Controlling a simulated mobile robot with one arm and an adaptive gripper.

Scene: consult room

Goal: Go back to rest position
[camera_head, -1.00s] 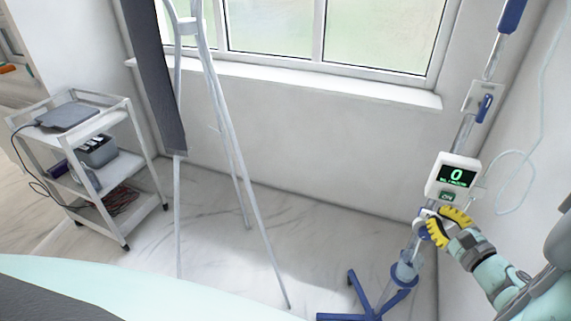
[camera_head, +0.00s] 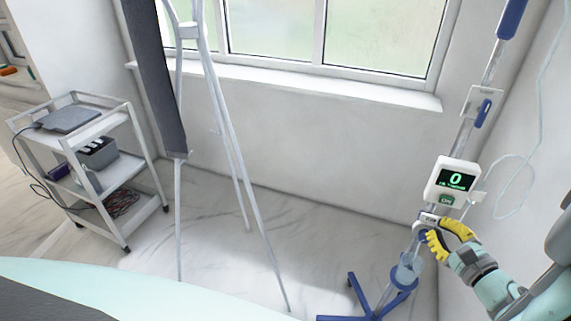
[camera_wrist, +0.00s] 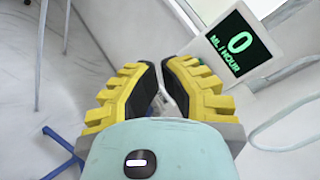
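My gripper (camera_head: 436,232), with yellow ridged fingers, is at the lower right in the head view, beside the pole of the drip stand (camera_head: 467,130). Its fingers are apart, with a gap between the tips and nothing seen held. The wrist view also shows the gripper (camera_wrist: 160,72) with a narrow gap between its dark finger pads.
The stand's blue base (camera_head: 365,297) is on the floor below. A clear tube (camera_head: 512,187) hangs along the right wall close to my arm. A tripod-like frame (camera_head: 235,150) stands mid-left, and a white cart (camera_head: 130,170) is at the left. Marble floor (camera_head: 300,230) between is clear.

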